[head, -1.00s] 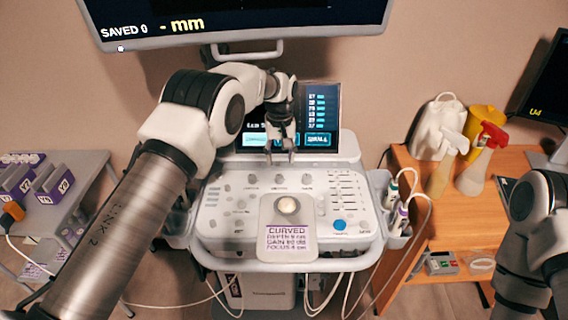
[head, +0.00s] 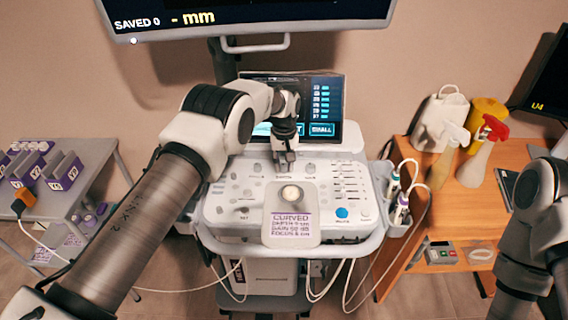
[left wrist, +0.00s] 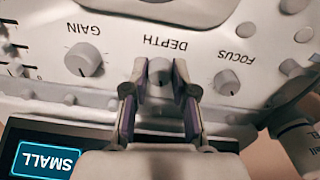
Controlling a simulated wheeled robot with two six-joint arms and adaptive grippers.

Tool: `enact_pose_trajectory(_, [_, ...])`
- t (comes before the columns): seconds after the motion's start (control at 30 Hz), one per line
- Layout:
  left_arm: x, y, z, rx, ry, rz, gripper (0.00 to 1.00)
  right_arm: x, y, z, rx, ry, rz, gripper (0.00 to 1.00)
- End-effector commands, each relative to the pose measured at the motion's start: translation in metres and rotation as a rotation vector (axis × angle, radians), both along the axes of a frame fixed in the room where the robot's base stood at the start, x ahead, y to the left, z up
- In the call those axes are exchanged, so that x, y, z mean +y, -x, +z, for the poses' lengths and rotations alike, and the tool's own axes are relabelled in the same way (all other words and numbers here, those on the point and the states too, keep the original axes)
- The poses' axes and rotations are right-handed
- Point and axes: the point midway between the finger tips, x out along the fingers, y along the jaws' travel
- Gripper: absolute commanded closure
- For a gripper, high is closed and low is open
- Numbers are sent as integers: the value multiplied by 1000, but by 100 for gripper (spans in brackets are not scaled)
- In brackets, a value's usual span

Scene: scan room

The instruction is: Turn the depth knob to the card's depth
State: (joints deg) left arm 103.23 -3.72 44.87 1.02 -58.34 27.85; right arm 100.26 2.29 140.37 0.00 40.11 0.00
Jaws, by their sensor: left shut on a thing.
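The depth knob (left wrist: 160,75) is a small grey knob beside the printed word DEPTH in the left wrist view, where the lettering is upside down. My left gripper (left wrist: 160,85) is shut on it, one finger on each side; in the head view the gripper (head: 284,160) reaches down to the console's upper row and hides the knob. The card (head: 291,229) lies at the front of the panel, headed CURVED, with depth, gain and focus lines too blurred to read surely. My right gripper is out of view.
The gain knob (left wrist: 84,60) and the focus knob (left wrist: 227,84) flank the depth knob with some space. A small screen (head: 325,105) stands behind the panel, and a large monitor (head: 250,15) hangs above. Probes (head: 402,205) sit in holders at the console's right.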

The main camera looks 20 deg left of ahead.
Motion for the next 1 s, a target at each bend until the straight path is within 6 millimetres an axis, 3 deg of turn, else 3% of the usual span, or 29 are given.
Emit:
enact_pose_trajectory(0.37, [1,0,-3,-1,-1,-93,100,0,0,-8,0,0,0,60])
enact_pose_trajectory(1.0, [1,1,-3,1,-1,-561,100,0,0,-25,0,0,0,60])
